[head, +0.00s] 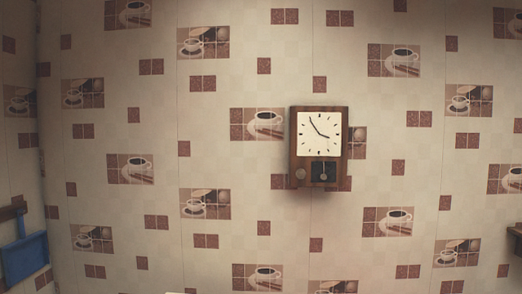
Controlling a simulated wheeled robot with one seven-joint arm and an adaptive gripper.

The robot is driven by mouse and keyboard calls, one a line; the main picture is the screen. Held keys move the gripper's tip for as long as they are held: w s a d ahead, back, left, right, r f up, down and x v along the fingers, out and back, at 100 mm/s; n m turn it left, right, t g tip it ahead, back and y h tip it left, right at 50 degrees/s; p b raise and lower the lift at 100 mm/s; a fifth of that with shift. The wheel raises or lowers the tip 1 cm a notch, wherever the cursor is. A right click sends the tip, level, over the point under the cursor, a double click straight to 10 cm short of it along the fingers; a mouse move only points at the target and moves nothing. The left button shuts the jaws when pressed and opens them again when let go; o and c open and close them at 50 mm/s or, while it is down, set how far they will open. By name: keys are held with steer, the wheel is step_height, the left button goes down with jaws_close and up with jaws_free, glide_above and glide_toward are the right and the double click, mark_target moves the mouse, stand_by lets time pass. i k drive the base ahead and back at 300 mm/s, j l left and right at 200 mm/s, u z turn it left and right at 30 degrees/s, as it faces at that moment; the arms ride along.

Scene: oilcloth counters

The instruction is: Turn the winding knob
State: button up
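A wooden wall clock (296,144) with a white square face (319,131) hangs on the wall, right of the middle of the head view. Below its face, at the lower left of the case, is a small round tan knob (300,173), which I take to be the winding knob. To its right is a dark window (324,166) with what looks like a pendulum. My gripper is not in view.
The wall (220,140) has coffee-cup patterned covering and is clear around the clock. A brown wooden edge (515,232) shows at the right.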

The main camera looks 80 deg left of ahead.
mark_target(301, 174)
steer(key=u, duration=2.3)
